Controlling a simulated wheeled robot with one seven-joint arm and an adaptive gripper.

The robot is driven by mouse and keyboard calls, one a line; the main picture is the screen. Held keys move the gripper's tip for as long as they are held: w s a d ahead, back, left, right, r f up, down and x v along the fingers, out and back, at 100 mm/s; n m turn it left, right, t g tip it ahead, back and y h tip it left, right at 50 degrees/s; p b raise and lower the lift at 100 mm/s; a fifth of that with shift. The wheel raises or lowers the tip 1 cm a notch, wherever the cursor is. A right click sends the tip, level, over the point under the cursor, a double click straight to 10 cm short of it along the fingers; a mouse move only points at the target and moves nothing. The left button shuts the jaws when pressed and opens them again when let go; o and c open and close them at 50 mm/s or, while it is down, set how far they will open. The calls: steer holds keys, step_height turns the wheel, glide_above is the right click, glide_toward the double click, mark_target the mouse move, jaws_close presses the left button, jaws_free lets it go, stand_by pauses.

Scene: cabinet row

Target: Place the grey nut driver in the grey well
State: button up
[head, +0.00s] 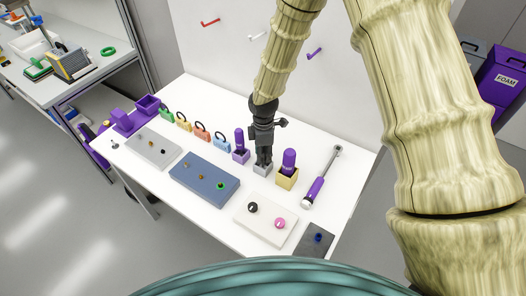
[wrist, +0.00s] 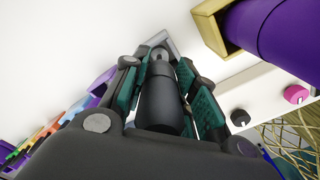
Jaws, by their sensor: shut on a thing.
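My gripper (head: 264,157) is shut on the grey nut driver, which points down between the fingers. In the wrist view the nut driver (wrist: 160,100) shows as a dark grey handle between the teal finger pads of my gripper (wrist: 163,88). The grey well (head: 262,170) is a small square box on the white table, right under my fingertips. Its rim (wrist: 172,41) shows beyond the nut driver's far end in the wrist view. That end lines up with the well; how far it is inside, I cannot tell.
A purple well (head: 240,157) and a yellow well (head: 286,181), each holding a purple-handled tool, stand close on either side. A purple-handled wrench (head: 320,180) lies to the right. A blue panel (head: 204,180) and a white panel with knobs (head: 265,218) lie in front. Padlocks (head: 202,134) stand left.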

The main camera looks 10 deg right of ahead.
steer(key=shift+f, duration=0.1)
steer(key=o, duration=1)
steer(key=shift+r+b, duration=1.7)
steer(key=shift+r, duration=4.45)
